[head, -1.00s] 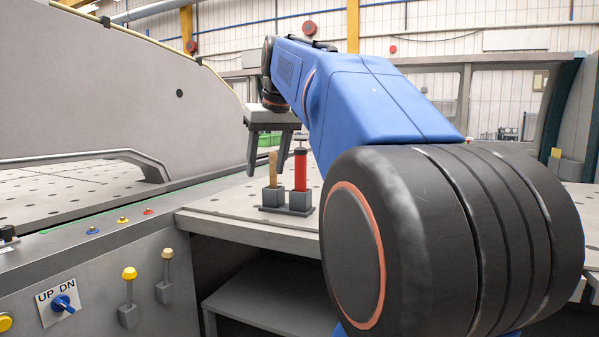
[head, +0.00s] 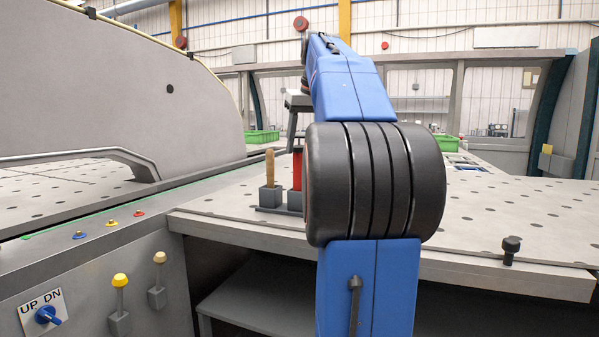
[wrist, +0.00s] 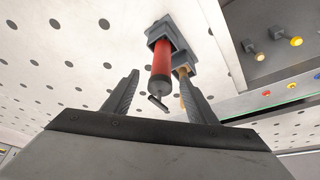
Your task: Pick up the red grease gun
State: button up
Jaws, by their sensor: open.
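The red grease gun (head: 297,170) stands upright in the right socket of a small grey holder (head: 270,197) on the perforated table. In the head view its right side and top are hidden by my arm. My gripper (head: 292,125) is partly seen there, behind and above the holder. In the wrist view the red grease gun (wrist: 161,68) shows between and beyond the two fingers of my open gripper (wrist: 163,90), with its dark T-shaped end toward me. No finger appears to touch it. A wooden-handled tool (head: 269,167) stands in the left socket, partly behind a finger in the wrist view.
The perforated table (head: 480,215) is mostly clear on the right, with a black knob (head: 511,247) near its front edge. A control panel with levers (head: 120,290) and buttons lies at left. Green bins (head: 262,137) stand behind.

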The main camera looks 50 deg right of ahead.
aim_at(297, 172)
jog(key=x, duration=1)
jog(key=shift+w+a+f, duration=0.1)
jog(key=shift+f, duration=0.05)
grip_shut()
